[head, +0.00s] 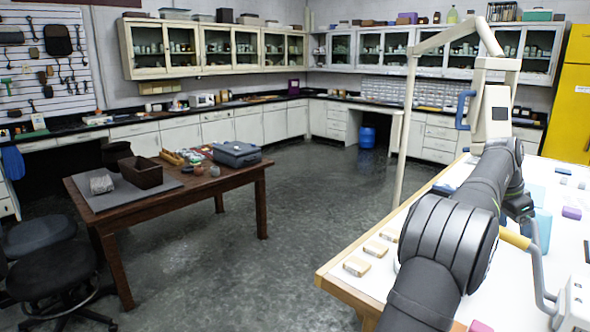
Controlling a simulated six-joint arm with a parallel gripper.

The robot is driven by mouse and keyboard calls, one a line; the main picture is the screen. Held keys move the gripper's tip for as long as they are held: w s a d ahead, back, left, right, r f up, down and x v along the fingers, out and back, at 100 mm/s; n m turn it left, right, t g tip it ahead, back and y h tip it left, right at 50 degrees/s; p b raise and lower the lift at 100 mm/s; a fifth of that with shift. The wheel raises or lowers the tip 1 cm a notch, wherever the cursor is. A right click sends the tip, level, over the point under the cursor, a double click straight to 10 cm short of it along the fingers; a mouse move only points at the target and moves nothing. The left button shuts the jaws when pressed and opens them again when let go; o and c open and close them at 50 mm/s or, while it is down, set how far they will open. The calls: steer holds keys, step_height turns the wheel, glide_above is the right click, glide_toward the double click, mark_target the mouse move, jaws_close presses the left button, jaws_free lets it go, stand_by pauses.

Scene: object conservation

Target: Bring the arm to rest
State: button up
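My arm (452,235) reaches from the bottom edge over the white-topped table (335,272) at right. My gripper (521,209) shows only in part, as a small dark shape past the far end of the arm. Its fingers are too small and hidden to tell open from shut. A light blue object (541,228) shows just behind and below it, and I cannot tell whether they touch.
Several tan blocks (356,266) line the table's left edge. A purple block (571,213) lies at right. A white-framed device (491,112) stands behind my arm. A brown table (200,185) with boxes and a stool (55,275) stand left. The floor between the tables is clear.

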steer(key=s+d, duration=0.4)
steer(key=s, duration=0.5)
steer(key=s+d, duration=0.3)
steer(key=s, duration=0.5)
steer(key=s+a+f+n, duration=0.2)
steer(key=s+f, duration=0.2)
steer(key=s, duration=0.5)
steer(key=s+a+f+n+t, duration=0.1)
steer(key=s+f, duration=0.4)
steer(key=s, duration=0.5)
steer(key=shift+a+n+t, duration=0.3)
steer(key=shift+a+n, duration=0.2)
steer(key=shift+a, duration=0.15)
steer(key=w+d+r+m, duration=0.1)
steer(key=w+d+r, duration=0.1)
steer(key=w, duration=0.5)
steer(key=w+d+r+m+g, duration=0.1)
steer(key=w+d+r+m, duration=0.1)
steer(key=w+r, duration=0.3)
steer(key=shift+w+d+r+m, duration=0.25)
steer(key=shift+w+d+m, duration=0.1)
steer(key=shift+w, duration=0.75)
